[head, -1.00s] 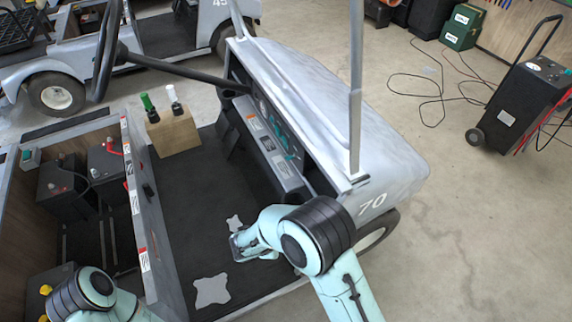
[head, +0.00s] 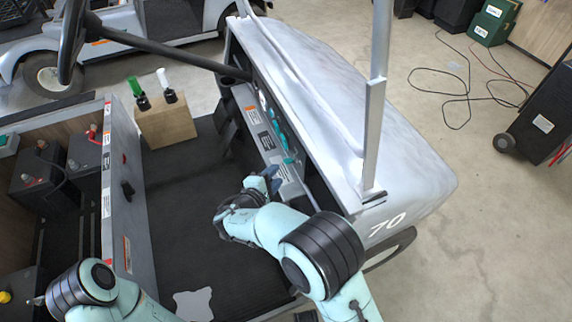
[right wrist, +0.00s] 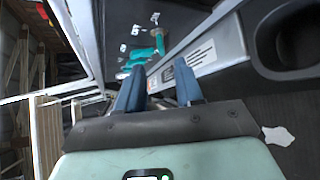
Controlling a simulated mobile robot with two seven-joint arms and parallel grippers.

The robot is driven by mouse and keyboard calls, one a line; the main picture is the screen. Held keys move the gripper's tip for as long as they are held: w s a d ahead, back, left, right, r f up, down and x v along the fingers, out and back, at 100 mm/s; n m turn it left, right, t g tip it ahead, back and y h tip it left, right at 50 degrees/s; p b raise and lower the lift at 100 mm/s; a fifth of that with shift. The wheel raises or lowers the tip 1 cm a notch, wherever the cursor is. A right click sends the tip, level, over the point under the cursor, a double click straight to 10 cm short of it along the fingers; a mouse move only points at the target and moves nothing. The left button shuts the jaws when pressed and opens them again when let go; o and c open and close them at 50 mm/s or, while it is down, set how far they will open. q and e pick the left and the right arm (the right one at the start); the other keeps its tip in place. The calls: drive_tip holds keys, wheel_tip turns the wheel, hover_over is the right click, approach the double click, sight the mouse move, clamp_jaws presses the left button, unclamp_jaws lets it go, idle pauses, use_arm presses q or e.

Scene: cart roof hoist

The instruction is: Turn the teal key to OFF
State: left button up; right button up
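Several teal controls sit on the cart's dash panel (head: 264,128) in the head view. The nearest one (head: 290,160) is close to my right gripper. The right wrist view shows a teal key-like handle (right wrist: 160,41) beside a brass-coloured disc, with other teal handles (right wrist: 138,54) left of it. I cannot read its position. My right gripper (head: 272,178) is at the lower end of the panel; its blue fingers (right wrist: 158,80) are apart with nothing between them, and they point towards the teal handles. A gap to the key seems to remain. My left arm shows at lower left, its gripper not visible.
A steering wheel (head: 72,40) and its column cross above the floor. The roof post (head: 375,110) stands right of the dash. A wooden block (head: 166,124) holds a green and a white handle. A cup holder (right wrist: 297,38) is beside the panel.

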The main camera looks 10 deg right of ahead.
sight(287, 164)
drive_tip(key=x, duration=0.8)
drive_tip(key=shift+d+b, duration=0.1)
drive_tip(key=shift+b, duration=0.3)
drive_tip(key=shift+c, duration=0.3)
clamp_jaws()
